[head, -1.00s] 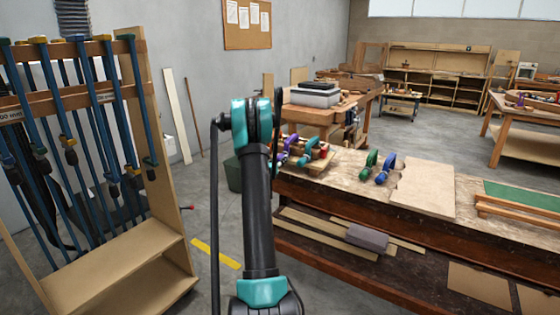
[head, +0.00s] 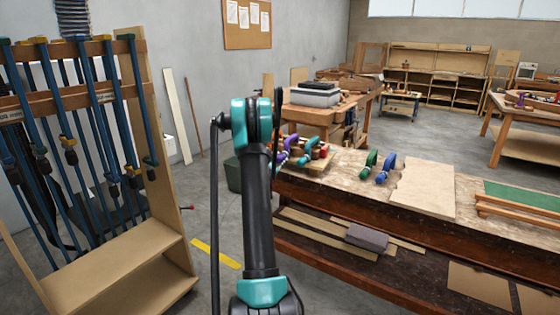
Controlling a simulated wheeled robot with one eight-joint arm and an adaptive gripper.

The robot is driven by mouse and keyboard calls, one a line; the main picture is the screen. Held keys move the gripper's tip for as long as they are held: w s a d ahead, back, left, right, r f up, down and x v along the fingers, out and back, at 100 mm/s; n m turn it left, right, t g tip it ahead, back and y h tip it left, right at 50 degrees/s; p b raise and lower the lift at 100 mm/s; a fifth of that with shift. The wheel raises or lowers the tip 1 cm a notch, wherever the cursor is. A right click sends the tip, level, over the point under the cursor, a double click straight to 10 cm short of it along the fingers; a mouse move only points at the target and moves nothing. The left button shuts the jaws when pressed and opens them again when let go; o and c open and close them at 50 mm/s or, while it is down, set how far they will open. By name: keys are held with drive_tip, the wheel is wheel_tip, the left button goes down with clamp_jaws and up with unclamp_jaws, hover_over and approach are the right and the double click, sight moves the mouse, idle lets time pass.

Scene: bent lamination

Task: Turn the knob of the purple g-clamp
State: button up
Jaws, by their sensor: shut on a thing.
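The purple g-clamp (head: 291,143) is at the left end of the workbench, just right of my arm. It is small in the head view and partly hidden by my arm, so its knob cannot be made out. A teal clamp (head: 308,146) and a red part (head: 323,154) are close to its right, at the wooden pieces. My raised arm stands in the middle of the picture. My gripper is hidden behind my arm, so its fingers and any contact with the clamp do not show.
The workbench (head: 345,172) runs to the right. A green clamp (head: 370,163), a blue clamp (head: 386,168) and a flat board (head: 424,188) lie on it. A rack of long blue clamps (head: 160,180) stands at left. Grey floor shows between rack and bench.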

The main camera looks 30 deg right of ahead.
drive_tip(key=m, duration=0.5)
drive_tip(key=shift+m, duration=0.3)
drive_tip(key=m, duration=1.1)
drive_tip(key=shift+m, duration=0.4)
drive_tip(key=m, duration=1.1)
drive_tip(key=shift+m, duration=0.4)
drive_tip(key=m, duration=1)
drive_tip(key=shift+m, duration=0.4)
drive_tip(key=m, duration=0.5)
drive_tip(key=shift+m, duration=0.3)
drive_tip(key=shift+m, duration=0.3)
